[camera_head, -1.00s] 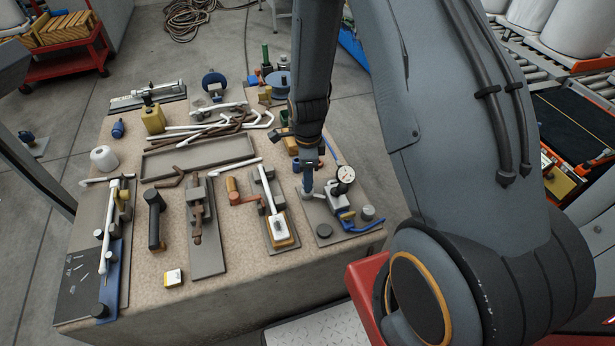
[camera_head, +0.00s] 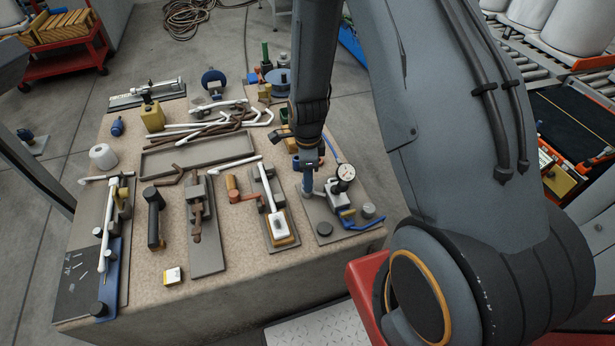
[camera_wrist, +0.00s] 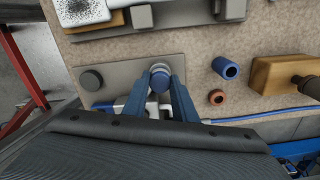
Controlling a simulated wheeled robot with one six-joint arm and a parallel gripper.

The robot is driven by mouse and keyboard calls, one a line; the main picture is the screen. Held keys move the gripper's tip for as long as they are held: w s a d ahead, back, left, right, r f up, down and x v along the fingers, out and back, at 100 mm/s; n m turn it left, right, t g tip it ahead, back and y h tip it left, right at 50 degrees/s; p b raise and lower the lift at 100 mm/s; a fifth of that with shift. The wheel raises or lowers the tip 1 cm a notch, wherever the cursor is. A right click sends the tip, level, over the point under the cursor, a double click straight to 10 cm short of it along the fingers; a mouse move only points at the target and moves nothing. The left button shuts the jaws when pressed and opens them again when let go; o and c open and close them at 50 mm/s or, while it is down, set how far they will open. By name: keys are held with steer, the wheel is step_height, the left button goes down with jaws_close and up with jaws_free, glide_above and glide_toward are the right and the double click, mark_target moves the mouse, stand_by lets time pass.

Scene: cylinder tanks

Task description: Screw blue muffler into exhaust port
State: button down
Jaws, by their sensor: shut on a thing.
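My gripper (camera_head: 306,190) points down at the right end of the workbench, just left of the grey valve block with a round dial gauge (camera_head: 345,173). In the wrist view my gripper's two blue fingers (camera_wrist: 161,80) are shut on the blue muffler (camera_wrist: 160,80). A pale round end shows just beyond the muffler, over the grey plate (camera_wrist: 120,68). The pale valve body (camera_wrist: 133,106) is partly hidden behind the fingers. The exhaust port is hidden, and I cannot tell whether the muffler touches it.
In the wrist view a loose blue hollow cylinder (camera_wrist: 229,68) and a small orange-brown ring (camera_wrist: 216,97) lie right of the plate. A wooden block (camera_wrist: 277,75) is further right. Clamps and tools crowd the bench to the left.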

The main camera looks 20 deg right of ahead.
steer(key=shift+f, duration=0.3)
stand_by(0.5)
steer(key=c, duration=1.6)
jaws_free()
steer(key=shift+c, duration=0.2)
steer(key=shift+r+p, duration=1)
steer(key=shift+r, duration=0.5)
steer(key=o, duration=0.6)
steer(key=shift+c, duration=0.2)
